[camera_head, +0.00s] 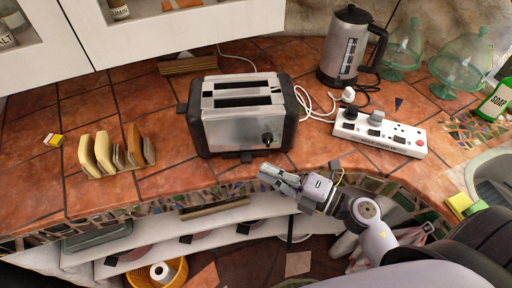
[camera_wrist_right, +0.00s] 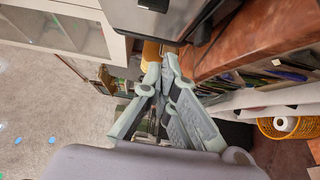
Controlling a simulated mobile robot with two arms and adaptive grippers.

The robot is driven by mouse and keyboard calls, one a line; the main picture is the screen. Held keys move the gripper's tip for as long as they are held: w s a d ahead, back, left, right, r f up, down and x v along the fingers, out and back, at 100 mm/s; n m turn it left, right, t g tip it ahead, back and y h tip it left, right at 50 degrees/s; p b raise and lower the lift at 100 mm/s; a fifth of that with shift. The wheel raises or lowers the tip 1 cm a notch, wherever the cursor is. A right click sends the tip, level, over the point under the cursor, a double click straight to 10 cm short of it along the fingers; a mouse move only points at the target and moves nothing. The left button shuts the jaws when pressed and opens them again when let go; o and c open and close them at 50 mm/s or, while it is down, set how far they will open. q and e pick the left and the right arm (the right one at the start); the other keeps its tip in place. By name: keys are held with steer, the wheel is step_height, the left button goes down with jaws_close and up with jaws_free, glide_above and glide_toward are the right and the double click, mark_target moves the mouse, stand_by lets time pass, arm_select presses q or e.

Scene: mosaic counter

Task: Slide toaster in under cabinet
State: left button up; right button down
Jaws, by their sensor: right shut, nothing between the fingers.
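The silver and black toaster (camera_head: 235,118) stands upright on the tiled counter near its front edge, its lever side facing me. The white wall cabinet (camera_head: 160,30) hangs over the back of the counter, behind and to the left of the toaster. My right gripper (camera_head: 266,173) is shut and empty at the counter's front edge, just in front of the toaster's lower right side, apart from it as far as I can tell. In the right wrist view the closed fingers (camera_wrist_right: 161,66) sit just below the toaster's dark edge (camera_wrist_right: 172,18). My left gripper is not in view.
A toast rack (camera_head: 118,152) and a small yellow box (camera_head: 54,140) lie left. A power strip (camera_head: 380,133) with cords, a kettle (camera_head: 347,50) and green glass domes (camera_head: 466,62) stand right. A wooden holder (camera_head: 188,66) sits behind the toaster. Bare tiles (camera_head: 165,110) lie left of it.

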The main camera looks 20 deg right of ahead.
steer(key=w, duration=0.1)
steer(key=w+a+p, duration=0.1)
steer(key=w, duration=0.3)
steer(key=shift+a+r, duration=0.1)
steer(key=shift+a, duration=0.3)
steer(key=shift+w+d, duration=0.1)
steer(key=shift+w, duration=0.45)
